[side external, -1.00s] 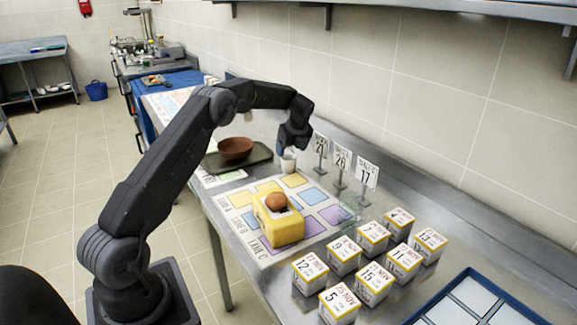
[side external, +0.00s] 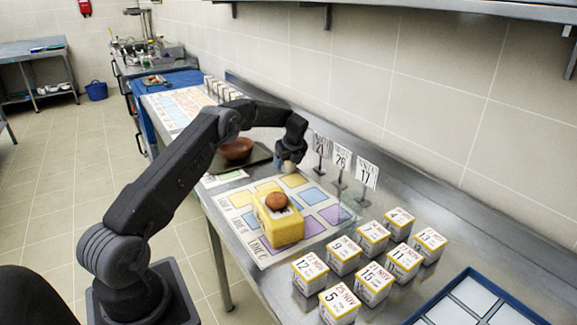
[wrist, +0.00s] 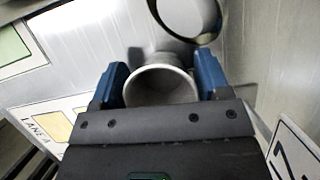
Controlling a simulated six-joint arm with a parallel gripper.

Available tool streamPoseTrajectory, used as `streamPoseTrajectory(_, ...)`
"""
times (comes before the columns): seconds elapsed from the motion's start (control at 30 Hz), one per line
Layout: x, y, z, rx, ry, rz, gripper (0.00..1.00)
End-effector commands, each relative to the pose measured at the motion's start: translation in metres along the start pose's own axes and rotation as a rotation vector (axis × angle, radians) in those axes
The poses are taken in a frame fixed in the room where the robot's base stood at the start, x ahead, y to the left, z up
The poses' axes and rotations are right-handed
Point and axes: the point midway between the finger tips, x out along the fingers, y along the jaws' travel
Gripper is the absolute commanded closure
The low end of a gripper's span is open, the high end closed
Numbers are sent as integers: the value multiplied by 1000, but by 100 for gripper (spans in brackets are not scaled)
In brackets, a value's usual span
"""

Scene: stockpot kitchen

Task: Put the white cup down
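The white cup (wrist: 160,84) is between the two blue fingers of my gripper (wrist: 160,80) in the wrist view, with its round mouth facing the camera. The fingers sit close against both sides of its rim; whether they press on it I cannot tell. The cup is upright and at or very near the table surface.
Three number signs on stands (side external: 341,162) are just right of my gripper. A brown bowl (side external: 236,149) on a dark tray is to the left. A yellow block (side external: 279,226) with a brown ball stands on the mat (side external: 245,229). Several date boxes (side external: 372,284) and a blue tray (side external: 420,314) are nearer.

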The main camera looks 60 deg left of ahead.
Motion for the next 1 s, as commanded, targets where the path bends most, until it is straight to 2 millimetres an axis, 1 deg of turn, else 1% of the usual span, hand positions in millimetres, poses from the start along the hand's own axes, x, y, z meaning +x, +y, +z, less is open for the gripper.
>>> streamPoseTrajectory(0.03, 0, 0, 0, 0, 0, 0, 35)
streamPoseTrajectory(0.3, 0, 0, 0, 0, 0, 0, 61)
streamPoseTrajectory(0.37, -1, 0, 0, 0, 0, -1, 65)
streamPoseTrajectory(0.4, -1, 0, 0, 0, 0, -1, 69)
streamPoseTrajectory(0.6, -2, 0, 1, 0, -1, -1, 69)
streamPoseTrajectory(0.73, -8, 0, 3, -1, -1, -2, 69)
streamPoseTrajectory(0.87, -20, -1, 9, -1, -2, -2, 69)
streamPoseTrajectory(1.0, -42, 0, 18, -2, -3, -2, 69)
